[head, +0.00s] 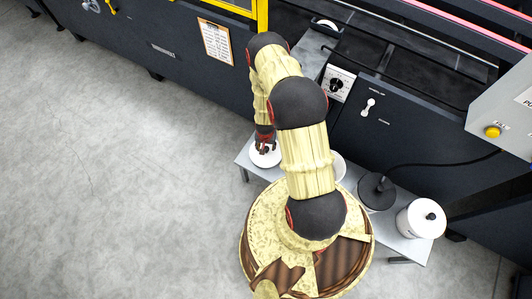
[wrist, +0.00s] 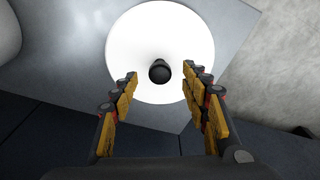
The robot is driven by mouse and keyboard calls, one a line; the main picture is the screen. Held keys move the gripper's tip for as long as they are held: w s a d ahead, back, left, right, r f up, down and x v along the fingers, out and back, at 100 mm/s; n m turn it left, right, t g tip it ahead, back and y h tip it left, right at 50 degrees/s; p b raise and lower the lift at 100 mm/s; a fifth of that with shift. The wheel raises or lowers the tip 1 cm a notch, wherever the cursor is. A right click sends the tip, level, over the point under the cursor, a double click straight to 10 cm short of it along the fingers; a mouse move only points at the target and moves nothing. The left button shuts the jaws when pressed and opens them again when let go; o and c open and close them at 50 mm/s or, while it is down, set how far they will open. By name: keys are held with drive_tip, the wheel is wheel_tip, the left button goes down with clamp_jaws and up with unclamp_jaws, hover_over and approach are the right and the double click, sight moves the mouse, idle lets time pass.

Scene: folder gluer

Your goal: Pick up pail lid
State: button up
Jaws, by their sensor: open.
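The pail lid (wrist: 160,30) is a white disc with a black knob (wrist: 159,71) at its middle. In the wrist view it lies flat on the grey bench. My gripper (wrist: 160,85) is open, its yellow and black fingers to either side of the knob and apart from it. In the head view the lid (head: 264,155) shows at the left end of the bench, with my gripper (head: 264,140) over it and partly hiding it. I cannot tell the exact height of the fingers above the lid.
The narrow grey bench (head: 407,247) stands along the dark machine (head: 190,50). Open floor lies left.

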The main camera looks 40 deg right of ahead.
sight(266, 148)
drive_tip(key=f, duration=0.1)
drive_tip(key=f+b, duration=0.1)
drive_tip(key=f, duration=0.2)
drive_tip(key=shift+w+d, duration=0.25)
drive_tip(key=shift+r, duration=0.1)
drive_tip(key=shift+c, duration=1.3)
clamp_jaws()
